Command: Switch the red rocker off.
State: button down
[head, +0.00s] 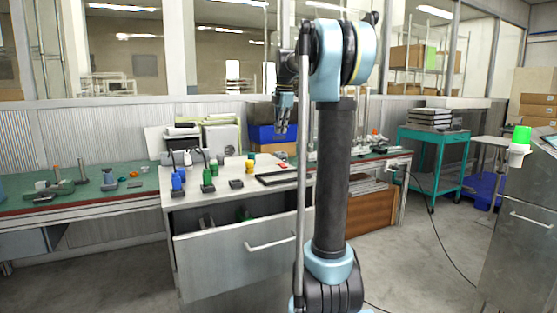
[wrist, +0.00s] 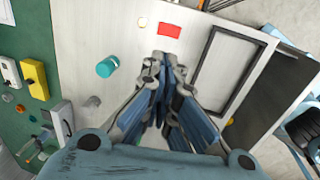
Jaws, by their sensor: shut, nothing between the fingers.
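A flat red rectangle (wrist: 169,30) lies on the light worktop just beyond my fingertips in the wrist view; it is small in the head view (head: 283,166). I cannot tell whether it is the red rocker, and no rocker's position can be read. My gripper (wrist: 160,58) is shut and empty, pointing down at the worktop. In the head view my gripper (head: 281,130) hangs above the back part of the grey bench. The gap between fingertips and red rectangle cannot be judged.
A black rectangular frame (wrist: 207,55) lies right of my fingers. A teal cylinder (wrist: 107,67) stands to the left. Yellow and cream boxes with knobs (wrist: 36,80) sit on the green bench. Blue and green items (head: 178,180) stand on the grey bench (head: 215,193). A green lamp (head: 522,134) glows at right.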

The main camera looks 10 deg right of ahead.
aim_at(279, 167)
jog(key=shift+f, duration=0.15)
jog(key=f, duration=0.4)
jog(key=w+f, duration=0.1)
jog(key=f, duration=0.4)
jog(key=w+f, duration=0.1)
jog(key=f, duration=0.3)
jog(key=shift+w+a+f, duration=0.1)
jog(key=shift+a+f, duration=0.15)
jog(key=shift+f, duration=0.05)
jog(key=shift+w+f+g, duration=0.25)
jog(key=shift+g, duration=0.15)
jog(key=shift+s, duration=0.3)
jog(key=shift+s+d+r, duration=0.1)
jog(key=shift+s+d, duration=0.1)
jog(key=shift+s, duration=0.35)
